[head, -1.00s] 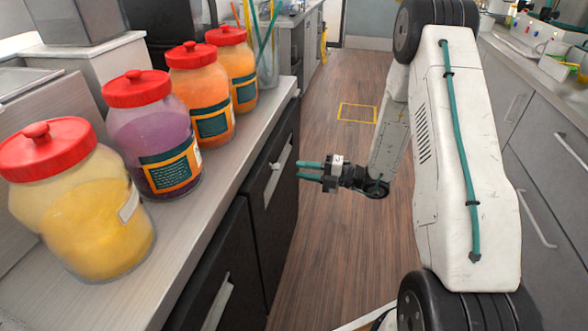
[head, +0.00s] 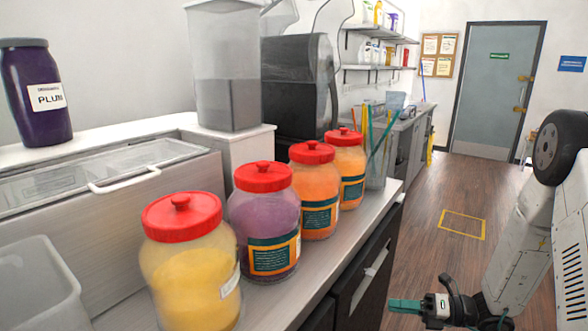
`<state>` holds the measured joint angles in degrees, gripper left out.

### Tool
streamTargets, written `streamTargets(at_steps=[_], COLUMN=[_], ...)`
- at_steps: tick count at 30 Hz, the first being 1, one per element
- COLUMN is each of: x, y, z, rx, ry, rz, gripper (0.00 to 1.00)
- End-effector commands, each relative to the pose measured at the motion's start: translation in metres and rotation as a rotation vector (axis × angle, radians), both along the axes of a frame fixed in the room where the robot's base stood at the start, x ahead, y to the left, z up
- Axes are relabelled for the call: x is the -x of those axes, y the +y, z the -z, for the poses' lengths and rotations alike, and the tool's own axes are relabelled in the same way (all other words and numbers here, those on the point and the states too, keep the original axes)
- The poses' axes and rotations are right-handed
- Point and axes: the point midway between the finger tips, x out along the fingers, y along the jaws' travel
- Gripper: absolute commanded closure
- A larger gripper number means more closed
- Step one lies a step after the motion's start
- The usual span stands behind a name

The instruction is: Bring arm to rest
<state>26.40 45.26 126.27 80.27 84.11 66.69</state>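My arm (head: 540,240) is at the right edge of the head view, partly cut off by the frame. It hangs over the floor aisle, bent, with its lower end pointing left. My gripper (head: 405,306) is near the bottom edge, with teal fingers pointing left toward the dark counter front. I see nothing held in it. The fingers overlap from this angle, so I cannot tell how far apart they are.
A counter (head: 345,240) on the left holds a yellow jar (head: 190,285), a purple jar (head: 262,225) and two orange jars, all red-lidded. A cup of straws (head: 376,165) stands behind them. The wooden floor (head: 425,200) is clear up to the grey door (head: 497,90).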

Motion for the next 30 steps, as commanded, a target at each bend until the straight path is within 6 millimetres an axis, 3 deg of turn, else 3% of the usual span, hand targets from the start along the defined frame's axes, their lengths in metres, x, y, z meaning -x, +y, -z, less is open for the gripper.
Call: streamTargets(at_steps=[6,13,21,30], x=[0.053,0.118,0.184,0.233], y=[0.023,0.032,0.019,-0.005], z=[-0.045,-0.096,-0.145,-0.194], rx=[0.203,0.39,0.534,0.671], ry=[-0.368,-0.828,-1.291,-1.623], rz=[-0.352,-0.819,-1.375,-1.928], gripper=[0.73,0.73,0.73,0.73])
